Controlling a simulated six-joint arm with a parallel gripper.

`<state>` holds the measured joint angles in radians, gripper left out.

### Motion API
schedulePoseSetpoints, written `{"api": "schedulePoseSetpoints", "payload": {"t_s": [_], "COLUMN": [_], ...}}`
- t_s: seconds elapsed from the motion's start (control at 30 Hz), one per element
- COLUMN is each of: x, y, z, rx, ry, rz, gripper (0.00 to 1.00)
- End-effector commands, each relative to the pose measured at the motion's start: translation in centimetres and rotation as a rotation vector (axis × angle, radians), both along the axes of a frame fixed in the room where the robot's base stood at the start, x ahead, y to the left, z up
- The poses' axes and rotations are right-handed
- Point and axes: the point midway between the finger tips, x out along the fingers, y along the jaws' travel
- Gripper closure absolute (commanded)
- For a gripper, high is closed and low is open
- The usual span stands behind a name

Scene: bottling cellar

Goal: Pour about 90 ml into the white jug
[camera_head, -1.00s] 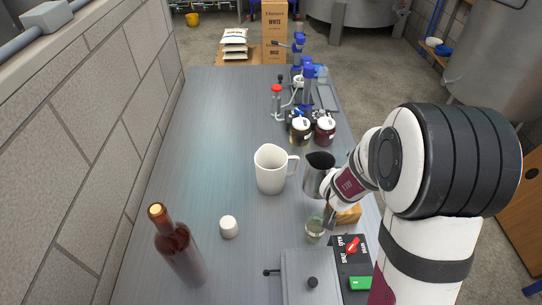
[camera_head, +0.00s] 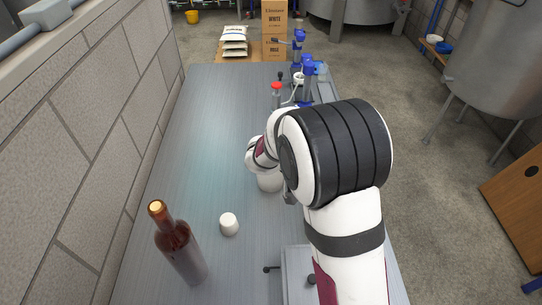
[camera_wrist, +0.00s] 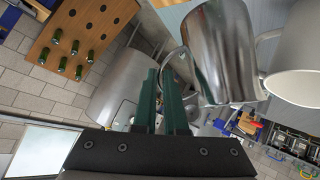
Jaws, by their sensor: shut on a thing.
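The white jug (camera_head: 268,183) stands on the bench in the head view, mostly hidden behind my arm. In the wrist view the jug (camera_wrist: 297,45) is at the right edge, with its open mouth showing. A shiny steel pitcher (camera_wrist: 222,50) is just left of the jug in that view. My gripper (camera_wrist: 165,95) is shut on the pitcher's handle. The pitcher is hidden behind my arm in the head view. Its contents do not show, I cannot tell its tilt, and no stream of liquid is visible.
A dark wine bottle (camera_head: 180,247) with a cork-coloured top stands at front left, beside a small white cup-like object (camera_head: 228,224). Blue-topped equipment (camera_head: 307,85) stands at the back right. The left and middle bench (camera_head: 215,140) is clear. A stone wall (camera_head: 90,130) borders the left.

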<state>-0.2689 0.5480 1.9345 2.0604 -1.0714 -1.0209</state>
Motion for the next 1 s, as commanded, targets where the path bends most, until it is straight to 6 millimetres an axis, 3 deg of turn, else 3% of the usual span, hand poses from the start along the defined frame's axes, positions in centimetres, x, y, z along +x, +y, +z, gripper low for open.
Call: {"api": "schedulePoseSetpoints", "payload": {"t_s": [0.17,0.4,1.0], "x": [0.8,1.4,2.1], "y": [1.6,2.8,4.0], "z": [2.5,4.2,4.7], "rx": [-0.095,-0.234,-0.404], "ry": [0.041,0.108,0.197], "rz": [-0.006,-0.009,-0.007], "gripper": [1.0,1.0,1.0]}}
